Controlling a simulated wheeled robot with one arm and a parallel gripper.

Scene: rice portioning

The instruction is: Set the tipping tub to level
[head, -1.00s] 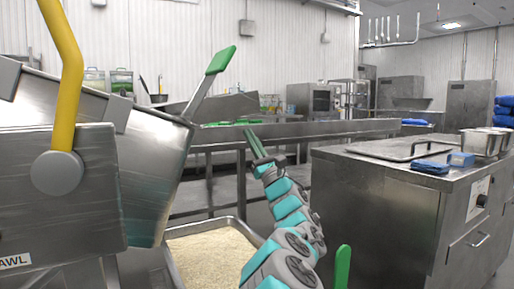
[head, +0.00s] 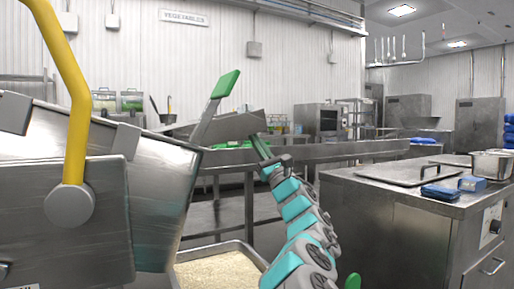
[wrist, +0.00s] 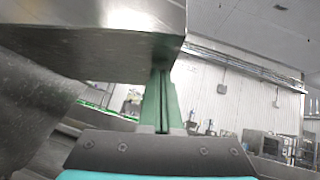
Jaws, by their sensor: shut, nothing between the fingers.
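The tipping tub (head: 160,190) is a large steel vessel at the left of the head view, tilted toward the tray below it. A yellow lever (head: 77,120) is fixed by a round hub to the steel housing on its near side. A green-tipped handle (head: 222,88) rises from the tub's right rim. My gripper (head: 259,143) is right of the tub, with its green fingers together and empty. In the wrist view the gripper (wrist: 162,90) points up beside a steel surface of the tub (wrist: 100,45), which fills the upper left; I cannot tell whether they touch.
A tray of rice (head: 218,270) sits below the tub. A steel counter (head: 390,215) with a lid, blue cloths (head: 443,192) and a pot (head: 490,163) stands at the right. A long steel table (head: 330,150) runs behind my arm.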

